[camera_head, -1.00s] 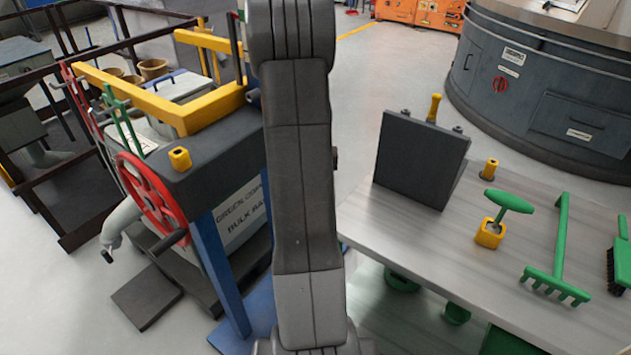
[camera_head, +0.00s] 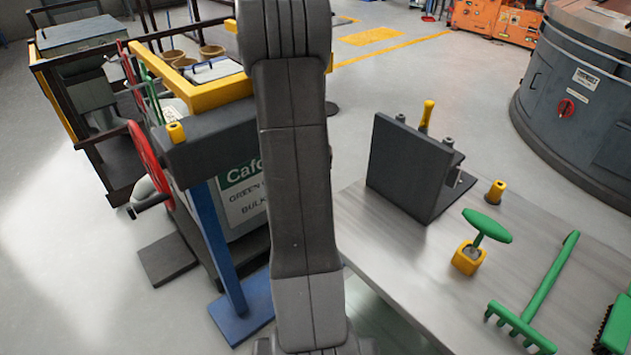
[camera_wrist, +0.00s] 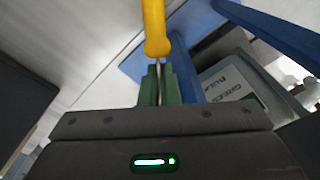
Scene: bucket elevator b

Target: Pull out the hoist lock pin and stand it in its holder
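In the wrist view my gripper (camera_wrist: 158,82) has its green fingers close together on a thin metal shaft. The shaft runs up to a yellow handle (camera_wrist: 155,28), which I take as the hoist lock pin; its far end is cut off by the picture edge. In the head view the gripper and the held pin are hidden behind my arm. On the table, a short yellow socket (camera_head: 495,192) stands right of a dark bracket (camera_head: 408,168). A second yellow handle (camera_head: 427,115) stands upright at that bracket. I cannot tell which fitting is the pin's holder.
A green T-handle (camera_head: 487,225) stands in a yellow block (camera_head: 467,258) on the grey table (camera_head: 385,238). A green rake (camera_head: 540,297) and a brush lie to the right. The hoist frame (camera_head: 215,140) with a red wheel (camera_head: 148,165) stands left. Floor beyond the table is clear.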

